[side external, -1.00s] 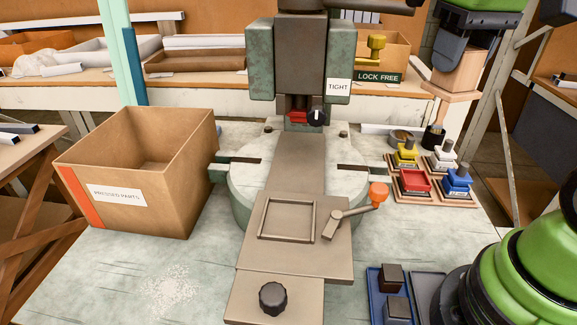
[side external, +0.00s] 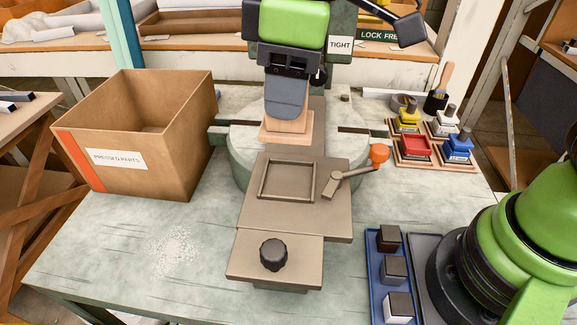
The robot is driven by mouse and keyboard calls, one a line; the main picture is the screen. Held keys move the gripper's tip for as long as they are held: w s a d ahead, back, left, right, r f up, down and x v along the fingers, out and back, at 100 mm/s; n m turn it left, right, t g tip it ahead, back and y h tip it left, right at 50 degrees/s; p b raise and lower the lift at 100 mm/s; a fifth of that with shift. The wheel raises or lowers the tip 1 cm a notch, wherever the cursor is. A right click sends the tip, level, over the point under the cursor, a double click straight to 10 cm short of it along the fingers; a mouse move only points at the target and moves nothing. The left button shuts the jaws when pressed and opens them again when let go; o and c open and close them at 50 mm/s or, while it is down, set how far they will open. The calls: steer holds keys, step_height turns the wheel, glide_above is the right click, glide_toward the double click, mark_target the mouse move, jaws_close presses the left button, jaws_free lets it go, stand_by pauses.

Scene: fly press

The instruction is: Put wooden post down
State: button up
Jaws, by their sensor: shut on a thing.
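The wooden post (side external: 286,130) is pale wood with a flat, wider foot. It stands upright in my gripper (side external: 286,100), which is shut on it and covers most of its upper part. The foot appears over the press's bed strip, just behind the square frame (side external: 287,181) on the metal plate. I cannot tell whether it touches the bed or hangs slightly above it. My arm hides most of the press head behind it.
The "PRESSED PARTS" box (side external: 130,135) stands at left. The orange-knobbed lever (side external: 378,154) is right of the frame, with a black knob (side external: 273,254) in front. Coloured stamps (side external: 436,136) stand at right. A blue tray (side external: 376,255) holds small blocks.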

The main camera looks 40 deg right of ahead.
step_height(320, 180, down, 9)
steer(key=shift+r, duration=0.1)
stand_by(0.4)
steer(key=shift+f, duration=0.2)
steer(key=o, duration=0.9)
steer(key=shift+o, duration=0.2)
steer(key=shift+r, duration=0.15)
